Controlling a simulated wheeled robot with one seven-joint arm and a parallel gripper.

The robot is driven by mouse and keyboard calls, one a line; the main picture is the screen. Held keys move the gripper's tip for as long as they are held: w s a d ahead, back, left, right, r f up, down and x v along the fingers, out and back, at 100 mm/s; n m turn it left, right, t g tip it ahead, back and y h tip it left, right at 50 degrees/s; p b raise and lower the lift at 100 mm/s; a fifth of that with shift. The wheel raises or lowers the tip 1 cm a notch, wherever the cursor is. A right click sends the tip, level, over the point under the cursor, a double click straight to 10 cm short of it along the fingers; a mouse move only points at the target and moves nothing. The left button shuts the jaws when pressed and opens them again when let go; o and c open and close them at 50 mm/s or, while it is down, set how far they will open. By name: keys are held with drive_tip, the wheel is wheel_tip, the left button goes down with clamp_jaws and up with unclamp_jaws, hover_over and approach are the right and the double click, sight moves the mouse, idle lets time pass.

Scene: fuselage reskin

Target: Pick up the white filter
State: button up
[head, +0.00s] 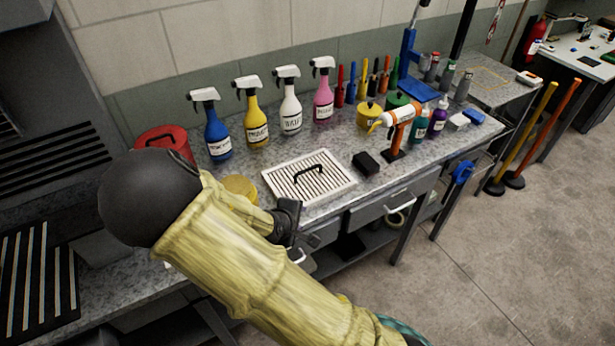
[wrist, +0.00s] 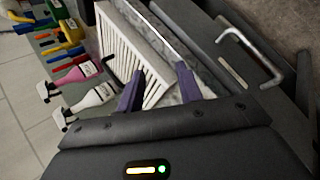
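The white filter (head: 330,183) is a flat slatted panel with a white frame and a black arched handle (head: 308,171). It lies flat on the grey speckled workbench. My gripper (head: 293,212) is at the near edge of the bench, just in front of the filter. In the wrist view the filter (wrist: 123,50) fills the upper middle, beyond the fingertips. My gripper (wrist: 160,70) shows two purple fingers spread apart with nothing held between them. The handle is partly hidden behind the left finger in the wrist view.
Several spray bottles (head: 290,115) stand behind the filter. A black block (head: 366,163) sits to its right, beside an orange tool (head: 402,130). A yellow round object (head: 240,187) and a red container (head: 165,143) are to the left. Drawers with metal handles (wrist: 250,50) line the bench front.

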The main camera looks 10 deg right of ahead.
drive_tip(key=w+a+r+n+t+h+p, duration=0.1)
drive_tip(key=w+a+r+n+t+h, duration=0.1)
drive_tip(key=w+a+r+n+t, duration=0.3)
drive_tip(key=p, duration=0.1)
approach(307, 171)
drive_tip(key=w+d, duration=0.1)
drive_tip(key=w+f, duration=0.1)
drive_tip(key=shift+w+d+m+g, duration=0.3)
drive_tip(key=shift+w+d+g, duration=0.05)
drive_tip(key=shift+g, duration=0.05)
idle(0.3)
drive_tip(key=shift+w+d+p, duration=0.2)
drive_tip(key=shift+p, duration=0.2)
drive_tip(key=p+x, duration=0.2)
drive_tip(key=x, duration=0.2)
drive_tip(key=shift+w, duration=0.25)
drive_tip(key=shift+w+f, duration=0.15)
